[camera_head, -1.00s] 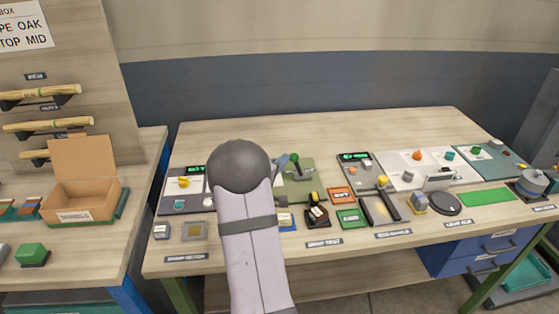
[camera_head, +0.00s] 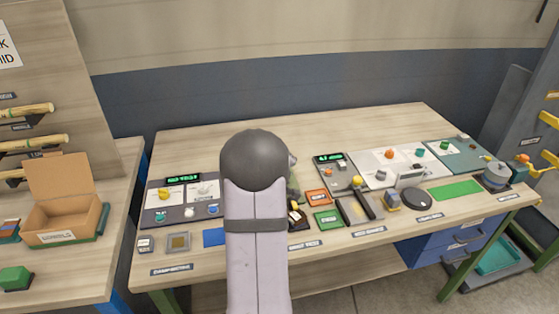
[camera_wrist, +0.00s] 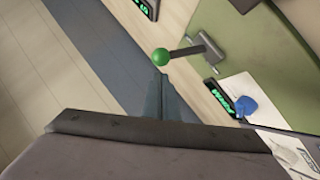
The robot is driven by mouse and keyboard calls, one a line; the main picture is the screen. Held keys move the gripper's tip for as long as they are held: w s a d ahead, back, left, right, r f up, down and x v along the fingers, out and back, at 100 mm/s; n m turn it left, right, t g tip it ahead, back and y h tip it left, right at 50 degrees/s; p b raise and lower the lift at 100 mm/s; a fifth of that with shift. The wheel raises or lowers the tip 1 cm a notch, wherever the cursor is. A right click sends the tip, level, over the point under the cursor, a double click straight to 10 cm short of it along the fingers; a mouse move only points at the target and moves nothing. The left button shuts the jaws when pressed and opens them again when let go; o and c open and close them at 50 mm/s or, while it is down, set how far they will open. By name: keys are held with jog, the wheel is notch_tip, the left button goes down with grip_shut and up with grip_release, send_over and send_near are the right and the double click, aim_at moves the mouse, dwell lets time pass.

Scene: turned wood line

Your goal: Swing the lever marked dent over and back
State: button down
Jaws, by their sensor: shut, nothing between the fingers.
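A lever with a green ball knob (camera_wrist: 160,57) and a dark stem stands on a grey bracket on a green panel (camera_wrist: 245,45) in the wrist view. No marking on it can be read, so I cannot tell from lettering that it is the dent lever. My gripper (camera_wrist: 164,82) is shut and empty, its fingertips just below the knob in the picture. Whether they touch it I cannot tell. In the head view my arm hides the lever and most of the panel.
Left of my arm is a grey panel with a lit display (camera_head: 184,179). To the right are an orange block (camera_head: 318,198), a green block (camera_head: 328,218) and a white board (camera_head: 370,166). The back of the bench (camera_head: 330,130) is clear.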

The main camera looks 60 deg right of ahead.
jog(key=shift+r, duration=0.1)
jog(key=shift+r+p, duration=0.7)
jog(key=shift+p, duration=0.1)
jog(key=shift+r, duration=0.15)
jog(key=w+d+r+p+v, duration=0.1)
jog(key=r+p+v, duration=0.1)
jog(key=v, duration=1)
jog(key=shift+a+r, duration=0.3)
jog(key=shift+r, duration=0.15)
